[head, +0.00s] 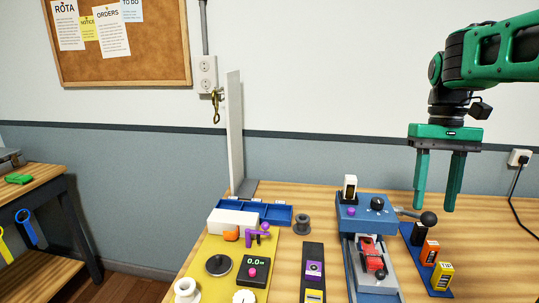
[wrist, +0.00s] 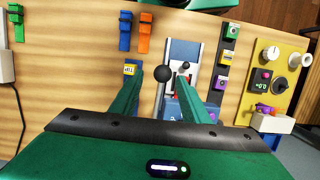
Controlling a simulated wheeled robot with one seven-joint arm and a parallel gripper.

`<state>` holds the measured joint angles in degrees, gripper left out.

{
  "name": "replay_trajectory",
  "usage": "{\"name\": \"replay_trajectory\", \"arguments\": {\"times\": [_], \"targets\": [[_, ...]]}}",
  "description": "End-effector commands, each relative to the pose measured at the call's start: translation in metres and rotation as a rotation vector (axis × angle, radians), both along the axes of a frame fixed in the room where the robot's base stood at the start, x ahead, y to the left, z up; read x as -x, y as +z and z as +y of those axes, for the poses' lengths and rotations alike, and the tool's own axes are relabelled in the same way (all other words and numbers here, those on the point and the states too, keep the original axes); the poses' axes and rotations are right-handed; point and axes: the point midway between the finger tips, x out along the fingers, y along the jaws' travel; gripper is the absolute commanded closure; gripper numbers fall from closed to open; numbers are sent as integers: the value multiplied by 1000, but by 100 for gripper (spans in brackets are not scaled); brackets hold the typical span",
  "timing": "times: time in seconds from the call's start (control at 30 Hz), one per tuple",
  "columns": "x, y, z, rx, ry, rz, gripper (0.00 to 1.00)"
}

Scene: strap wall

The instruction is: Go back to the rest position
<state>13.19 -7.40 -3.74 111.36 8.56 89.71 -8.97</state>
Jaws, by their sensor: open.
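My gripper (head: 433,182) is green with two long fingers. It is open and empty, pointing down above the right side of the wooden table in the head view. In the wrist view my gripper (wrist: 170,92) has its fingers apart, with a black ball-ended lever (wrist: 163,74) showing between and beyond them. The same lever (head: 428,218) stands below the fingers in the head view, on the right of a blue machine (head: 350,224). The fingers look apart from it.
A blue rack (head: 414,236) with orange and yellow blocks lies below right of my gripper. A yellow panel (head: 210,262) with knobs and a display is at left. A tall white board (head: 235,130) stands at the table's back left.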

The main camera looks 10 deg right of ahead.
Motion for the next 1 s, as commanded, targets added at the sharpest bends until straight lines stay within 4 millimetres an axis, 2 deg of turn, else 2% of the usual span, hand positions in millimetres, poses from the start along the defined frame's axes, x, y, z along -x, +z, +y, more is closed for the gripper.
{"name": "replay_trajectory", "arguments": {"times": [0.13, 0.27, 0.47, 0.7, 0.83, 1.0], "targets": [[22, 10, -21, -19, -39, -8, 58], [51, -3, -27, -24, -68, -12, 58], [84, -46, -24, 24, -127, -67, 58], [132, -116, -11, 82, -227, -173, 58], [145, -137, -7, 94, -258, -209, 58], [149, -145, -5, 99, -269, -223, 58]]}}
